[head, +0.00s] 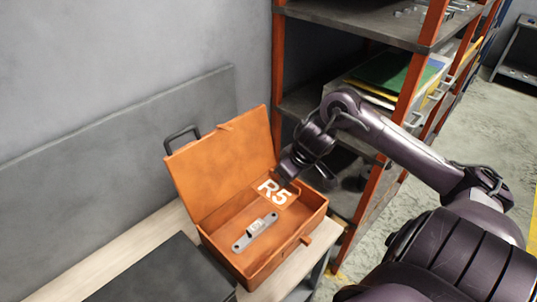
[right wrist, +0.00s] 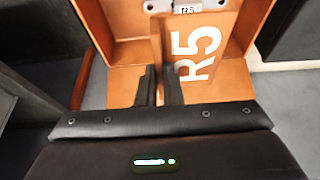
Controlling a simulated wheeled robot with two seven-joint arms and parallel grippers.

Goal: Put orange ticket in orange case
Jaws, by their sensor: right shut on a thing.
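The orange case (head: 222,175) stands open on a light bench top, its lid raised at the back left. A grey metal bracket (head: 262,226) with a small tag lies inside; part of it shows in the right wrist view (right wrist: 212,5), its tag reading R5. The orange ticket (head: 274,192), marked R5 in white, is over the case's right part; it also shows in the right wrist view (right wrist: 222,45). My right gripper (head: 287,180) is shut on the ticket's edge. I cannot tell whether the ticket touches the case floor. My left gripper is not in view.
A shelf rack with orange posts (head: 277,80) stands close behind the case, holding folders (head: 385,72). A dark flat panel (head: 165,275) lies on the bench left of the case. A grey wall is behind the bench.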

